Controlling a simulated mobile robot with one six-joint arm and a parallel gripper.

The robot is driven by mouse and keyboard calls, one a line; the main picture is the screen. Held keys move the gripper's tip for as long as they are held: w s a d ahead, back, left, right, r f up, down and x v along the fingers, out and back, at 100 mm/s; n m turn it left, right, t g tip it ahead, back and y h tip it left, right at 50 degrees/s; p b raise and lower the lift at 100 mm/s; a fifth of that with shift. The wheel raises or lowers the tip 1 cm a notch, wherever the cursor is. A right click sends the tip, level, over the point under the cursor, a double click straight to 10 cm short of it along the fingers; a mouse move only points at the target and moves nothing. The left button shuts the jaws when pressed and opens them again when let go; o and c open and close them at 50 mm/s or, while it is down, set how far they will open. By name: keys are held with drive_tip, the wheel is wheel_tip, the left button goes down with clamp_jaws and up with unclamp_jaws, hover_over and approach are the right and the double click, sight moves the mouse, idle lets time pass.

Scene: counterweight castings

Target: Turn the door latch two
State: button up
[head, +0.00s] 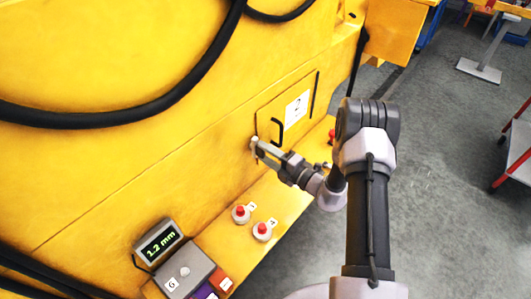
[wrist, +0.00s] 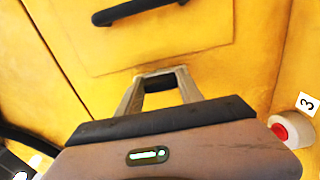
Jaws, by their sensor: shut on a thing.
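The door (head: 300,90) marked "2" is a yellow panel set in the yellow machine side; it lies shut as far as I can see. It has a black bar handle (head: 277,131), which also shows at the top of the wrist view (wrist: 138,9). The latch (wrist: 158,82) sits at the door's lower edge, mostly hidden between my fingers. My gripper (head: 257,148) is at that edge, below and left of the handle, shut on the latch. In the wrist view its fingers (wrist: 160,78) straddle a small dark part. How far the latch is turned I cannot tell.
Red push buttons (head: 240,213) (head: 262,231) stand on the yellow ledge below; another is at the wrist view's right (wrist: 286,131), marked "3". A display (head: 158,243) reads 1.2 mm beside a grey box (head: 186,273). Black hoses (head: 120,118) cross the machine.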

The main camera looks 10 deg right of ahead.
drive_tip(key=o, duration=1.4)
drive_tip(key=shift+s+d, duration=0.1)
drive_tip(key=v, duration=1.7)
drive_tip(key=shift+s, duration=0.1)
